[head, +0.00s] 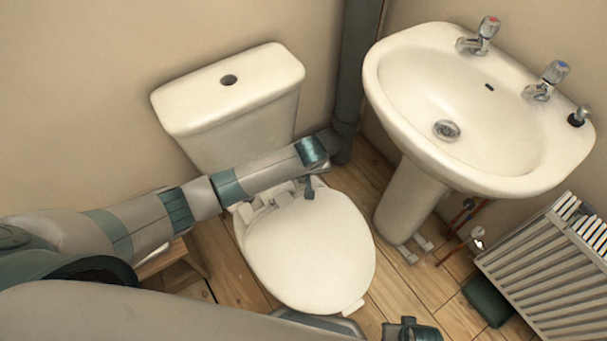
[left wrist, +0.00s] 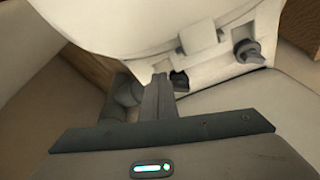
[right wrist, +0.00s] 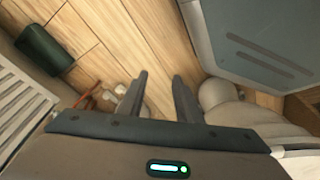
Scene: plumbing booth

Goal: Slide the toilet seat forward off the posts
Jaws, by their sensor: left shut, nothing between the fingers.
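The white toilet seat (head: 312,252) lies flat on the toilet bowl, with its lid down. Its hinge end is toward the cistern, partly hidden by my left arm. My left gripper (head: 309,190) is shut and empty over the rear edge of the seat. In the left wrist view my left fingers (left wrist: 158,88) are together beside the hinge area, close to a dark opening; contact is unclear. A hinge part (left wrist: 246,48) shows to the right, under the seat (left wrist: 125,25). My right gripper (right wrist: 160,78) is open and empty above the floor.
The cistern (head: 232,95) stands against the wall behind the seat. The sink (head: 400,90) and its pedestal (head: 408,205) are to the right, with a radiator (head: 545,265) farther right. A dark green box (head: 487,300) lies on the wooden floor. A grey pipe runs up the corner.

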